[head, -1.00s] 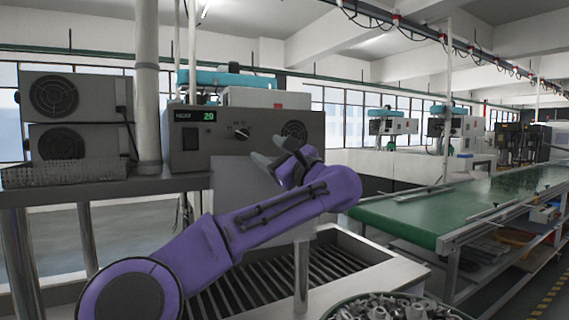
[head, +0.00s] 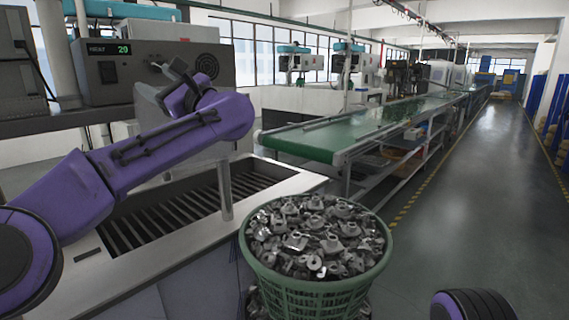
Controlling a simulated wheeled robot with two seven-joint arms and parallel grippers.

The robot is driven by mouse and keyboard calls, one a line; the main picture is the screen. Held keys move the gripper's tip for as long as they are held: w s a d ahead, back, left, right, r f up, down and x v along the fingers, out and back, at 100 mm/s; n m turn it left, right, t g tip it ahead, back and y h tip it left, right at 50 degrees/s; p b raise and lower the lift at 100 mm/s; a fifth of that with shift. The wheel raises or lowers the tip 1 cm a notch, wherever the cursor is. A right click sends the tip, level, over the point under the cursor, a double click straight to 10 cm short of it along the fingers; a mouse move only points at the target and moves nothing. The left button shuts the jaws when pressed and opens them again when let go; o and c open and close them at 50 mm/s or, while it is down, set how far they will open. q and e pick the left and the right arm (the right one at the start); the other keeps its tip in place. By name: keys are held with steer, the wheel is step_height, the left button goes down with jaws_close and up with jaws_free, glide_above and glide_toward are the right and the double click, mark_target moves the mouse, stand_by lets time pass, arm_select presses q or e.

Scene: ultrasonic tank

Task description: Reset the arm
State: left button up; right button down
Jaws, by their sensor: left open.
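My left arm comes in from the left in the head view, purple, raised over the ultrasonic tank. Its gripper (head: 172,77) is open near the control box (head: 140,68), whose green display reads 20; I see nothing between the fingers. I cannot tell whether the fingers touch the box. Below is the tank with a slatted grey rack (head: 180,205) in a pale metal top. At the bottom right only a dark, purple-edged rounded part of mine shows; my right gripper is not in view.
A green basket (head: 318,288) full of metal parts stands right of the tank. A green conveyor (head: 345,137) runs behind it into the distance. The grey floor aisle (head: 480,190) on the right is clear. A grey box (head: 22,70) stands at the far left.

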arm_select(q)
steer(key=w+d+f+m+t+h, duration=0.3)
steer(key=d+f+m+t+h, duration=0.4)
steer(key=m, duration=0.5)
steer(key=w+d+f+m+t+h, duration=0.25)
steer(key=d+f+m, duration=0.35)
steer(key=f+m, duration=0.5)
steer(key=s+f+m+g+h, duration=0.1)
steer(key=s+f+m+h, duration=0.25)
steer(key=f+m, duration=0.75)
steer(key=s+f+m+g+h, duration=0.2)
steer(key=f+m+h, duration=0.25)
steer(key=f, duration=1.35)
steer(key=s+a+f+m+g, duration=0.3)
steer(key=s+a+f+m, duration=0.1)
steer(key=s+f, duration=0.65)
steer(key=s+a+f+m+g, duration=0.3)
steer(key=s+f+g, duration=0.1)
steer(key=s+f, duration=0.6)
steer(key=s+a+f+g, duration=0.2)
steer(key=s+a, duration=0.1)
steer(key=s, duration=0.4)
steer(key=s+a+f+m+g+y, duration=0.1)
steer(key=s+a+f+g, duration=0.1)
steer(key=s, duration=0.6)
steer(key=s+a+f+m+g+y, duration=0.1)
steer(key=s+a+f+g, duration=0.1)
steer(key=s+a, duration=0.4)
steer(key=shift+s+f, duration=0.8)
steer(key=shift+s, duration=0.45)
